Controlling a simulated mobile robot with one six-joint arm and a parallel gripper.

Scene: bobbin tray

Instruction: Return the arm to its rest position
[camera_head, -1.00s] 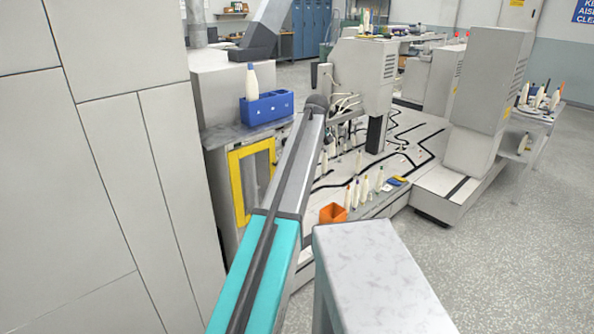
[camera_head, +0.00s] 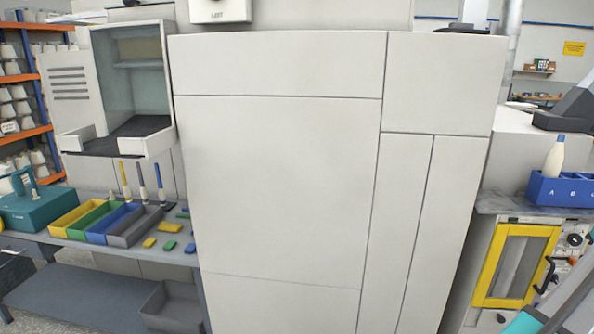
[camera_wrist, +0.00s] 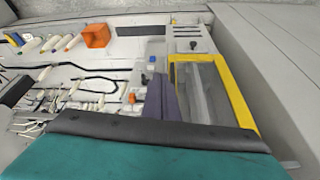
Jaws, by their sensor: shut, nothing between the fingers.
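My gripper (camera_wrist: 163,85) shows in the middle of the wrist view as two dark grey-purple fingers close together, shut and empty. Its base is hidden behind a dark band and a teal link of my own arm (camera_wrist: 150,160), which fills the bottom of that view.
A blue tray (camera_head: 562,190) holding a white bobbin (camera_head: 555,157) stands right, above a yellow-framed door (camera_head: 483,265). Tall pale cabinets (camera_head: 275,180) fill the middle. A bench with coloured bins (camera_head: 78,217) stands left. The wrist view shows an orange box (camera_wrist: 96,36).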

